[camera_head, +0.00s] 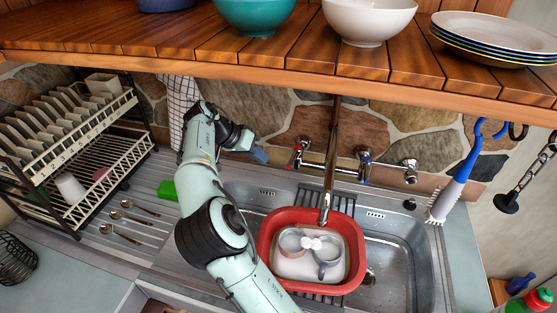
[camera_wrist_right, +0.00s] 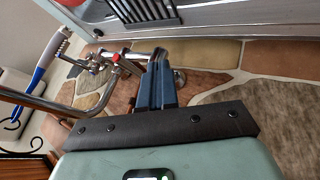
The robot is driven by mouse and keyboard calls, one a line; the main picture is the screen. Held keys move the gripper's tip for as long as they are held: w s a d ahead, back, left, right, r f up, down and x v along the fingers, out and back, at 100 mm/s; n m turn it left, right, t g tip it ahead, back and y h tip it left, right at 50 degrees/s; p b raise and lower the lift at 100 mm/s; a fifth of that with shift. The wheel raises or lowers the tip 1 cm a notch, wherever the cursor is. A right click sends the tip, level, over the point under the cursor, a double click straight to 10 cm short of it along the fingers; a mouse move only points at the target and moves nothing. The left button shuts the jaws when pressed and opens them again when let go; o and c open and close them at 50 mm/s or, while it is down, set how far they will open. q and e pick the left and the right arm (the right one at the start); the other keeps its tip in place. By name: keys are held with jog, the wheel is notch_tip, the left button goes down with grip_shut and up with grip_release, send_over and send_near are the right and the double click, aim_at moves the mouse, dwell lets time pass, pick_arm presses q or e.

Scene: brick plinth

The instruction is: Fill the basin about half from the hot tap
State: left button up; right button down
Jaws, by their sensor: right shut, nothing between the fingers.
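The red basin (camera_head: 264,250) stands in the sink under the long spout (camera_head: 329,185). The hot tap, a red-marked handle (camera_head: 298,148), is on the wall left of the spout. My right gripper (camera_head: 259,155) is shut and empty, left of the hot tap and apart from it. In the wrist view its fingers (camera_wrist_right: 158,82) point at the wall, near the red-marked tap (camera_wrist_right: 116,58). My left gripper is not in view.
A blue-marked cold tap (camera_head: 364,163) is right of the spout. A wooden shelf (camera_head: 230,68) with bowls and plates overhangs the sink. A dish rack (camera_head: 60,150), green sponge (camera_head: 168,190) and spoons are at left. A blue-handled brush (camera_head: 455,180) hangs at right.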

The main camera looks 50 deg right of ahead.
aim_at(293, 159)
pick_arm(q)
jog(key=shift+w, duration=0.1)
pick_arm(e)
jog(key=s+d, duration=0.1)
jog(key=s+f, duration=0.1)
jog(key=s, duration=0.1)
jog(key=s+d, duration=0.1)
jog(key=shift+s+d+f, duration=0.15)
jog(key=shift+s+d, duration=0.05)
jog(key=shift+d, duration=0.15)
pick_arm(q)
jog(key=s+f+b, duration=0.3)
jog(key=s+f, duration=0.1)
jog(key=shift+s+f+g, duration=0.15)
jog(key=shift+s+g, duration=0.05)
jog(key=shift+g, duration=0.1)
pick_arm(e)
jog(key=shift+s+d+n+t+h, duration=0.15)
jog(key=shift+s+n+t+h, duration=0.15)
jog(key=shift+s+n+t, duration=0.55)
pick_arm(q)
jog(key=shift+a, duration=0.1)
pick_arm(e)
jog(key=shift+s, duration=0.1)
